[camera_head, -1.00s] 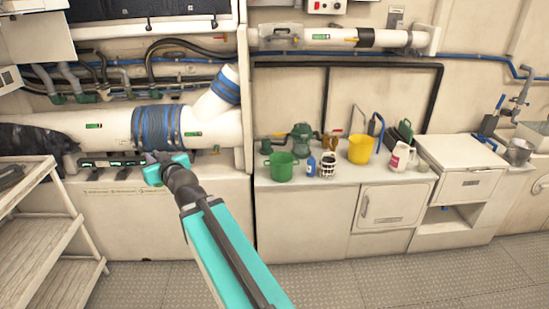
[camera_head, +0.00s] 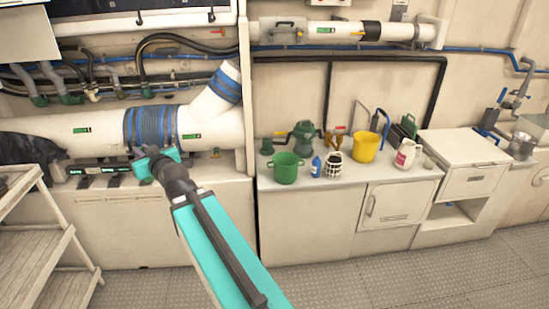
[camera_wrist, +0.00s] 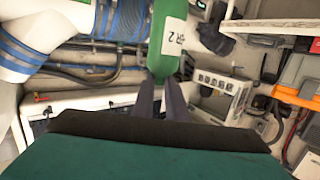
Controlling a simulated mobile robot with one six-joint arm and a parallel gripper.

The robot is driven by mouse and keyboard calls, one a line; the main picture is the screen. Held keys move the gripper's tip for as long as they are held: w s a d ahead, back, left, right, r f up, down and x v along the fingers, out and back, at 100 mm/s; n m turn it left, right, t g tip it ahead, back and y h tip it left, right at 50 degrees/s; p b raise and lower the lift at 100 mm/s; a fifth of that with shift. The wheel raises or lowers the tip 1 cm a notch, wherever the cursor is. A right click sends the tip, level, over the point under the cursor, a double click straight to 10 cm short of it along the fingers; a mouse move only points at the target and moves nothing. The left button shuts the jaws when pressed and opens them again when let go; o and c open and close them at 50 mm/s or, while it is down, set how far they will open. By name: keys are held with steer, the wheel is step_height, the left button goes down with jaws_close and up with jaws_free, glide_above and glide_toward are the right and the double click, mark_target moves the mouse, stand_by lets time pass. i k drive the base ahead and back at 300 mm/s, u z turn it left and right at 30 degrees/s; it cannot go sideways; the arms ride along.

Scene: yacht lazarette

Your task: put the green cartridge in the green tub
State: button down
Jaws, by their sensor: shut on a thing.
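The green cartridge (camera_wrist: 168,45), with a white label, stands out beyond my gripper (camera_wrist: 160,98) in the wrist view. The two dark fingers are shut on its near end. In the head view my gripper (camera_head: 142,157) is in front of the large white pipe with blue bands, above the left cabinet. The cartridge cannot be made out clearly there. The green tub (camera_head: 285,172) stands on the right-hand counter, well to the right of my gripper.
A blue bottle (camera_head: 316,167), a black-and-white container (camera_head: 332,166), a yellow bucket (camera_head: 365,148) and a white jug (camera_head: 406,154) stand right of the tub. Green pump-like fittings (camera_head: 303,138) are behind it. A shelf cart (camera_head: 45,240) stands at the left. The floor is clear.

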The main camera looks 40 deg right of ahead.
mark_target(287, 180)
steer(key=z, duration=0.05)
steer(key=i, duration=0.95)
